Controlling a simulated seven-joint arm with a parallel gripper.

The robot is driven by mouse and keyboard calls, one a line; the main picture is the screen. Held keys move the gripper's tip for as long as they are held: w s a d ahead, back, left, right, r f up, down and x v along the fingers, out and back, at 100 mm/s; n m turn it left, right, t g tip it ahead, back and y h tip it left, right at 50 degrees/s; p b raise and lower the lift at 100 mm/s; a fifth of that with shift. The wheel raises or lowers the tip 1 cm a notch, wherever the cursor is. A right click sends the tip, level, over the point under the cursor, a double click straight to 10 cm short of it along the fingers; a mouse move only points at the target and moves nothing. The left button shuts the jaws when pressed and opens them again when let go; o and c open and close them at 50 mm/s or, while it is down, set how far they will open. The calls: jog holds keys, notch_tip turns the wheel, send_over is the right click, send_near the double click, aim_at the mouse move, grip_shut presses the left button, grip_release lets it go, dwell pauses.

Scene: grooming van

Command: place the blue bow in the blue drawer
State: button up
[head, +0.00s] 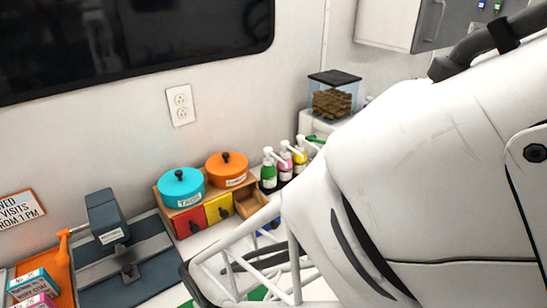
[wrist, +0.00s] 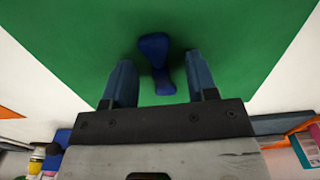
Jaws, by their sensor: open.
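The blue bow (wrist: 153,46) lies on a green mat (wrist: 70,50) in the wrist view. My gripper (wrist: 159,62) is open, with one finger to each side of the bow. The bow's narrow middle and lower loop show between the fingers, with gaps on both sides; I cannot tell the height above the mat. In the head view my arm hides the bow and my gripper. A pulled-out wooden drawer (head: 250,204) stands right of the yellow drawer (head: 219,208) and red drawer (head: 188,222). A bit of blue shows below it, partly behind my arm, apparently its front.
A teal pot (head: 181,188) and an orange pot (head: 227,168) stand on the drawer unit. Several pump bottles (head: 284,163) stand to its right. A dark scale-like device (head: 115,260) and an orange tray (head: 58,262) with boxes are at left.

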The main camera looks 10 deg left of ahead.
dwell(0.4)
grip_shut()
dwell(0.4)
jog(key=shift+r, duration=0.75)
notch_tip(320, 180, up, 2)
jog(key=shift+r, duration=0.1)
jog(key=s+d+r, duration=0.1)
jog(key=s+d, duration=0.9)
jog(key=d, duration=0.2)
jog(key=shift+d+r, duration=0.15)
jog(key=shift+d, duration=0.05)
jog(key=shift+s, duration=0.1)
